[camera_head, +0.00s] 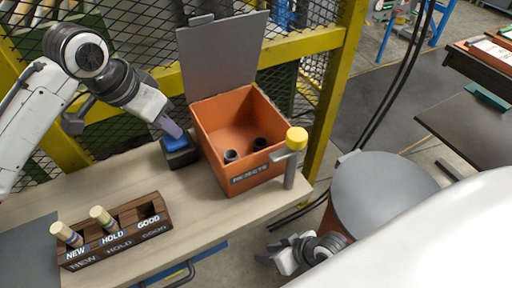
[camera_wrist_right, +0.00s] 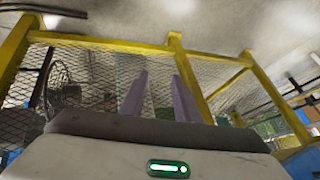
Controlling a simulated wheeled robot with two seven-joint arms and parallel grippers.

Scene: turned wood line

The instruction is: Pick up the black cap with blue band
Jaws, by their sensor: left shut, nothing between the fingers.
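Two small black caps lie on the floor of the orange rejects bin (camera_head: 222,123), a left one (camera_head: 231,155) and a right one (camera_head: 260,143). I cannot make out a blue band on either. My left gripper (camera_head: 176,132) is shut and empty, pointing down just above a dark block with a blue top (camera_head: 176,143), left of the bin. I cannot tell whether its tips touch the block. My right gripper (camera_wrist_right: 160,97) is open, with two purple fingers apart and nothing between them; it points towards the mesh fence.
A wooden rack (camera_head: 115,232) labelled NEW, HOLD and GOOD holds pale pegs in NEW and HOLD; GOOD looks empty. The bin's grey lid (camera_head: 222,55) stands open. A yellow-topped post (camera_head: 296,138) stands at its front right corner. A yellow-framed mesh fence (camera_head: 140,35) is behind.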

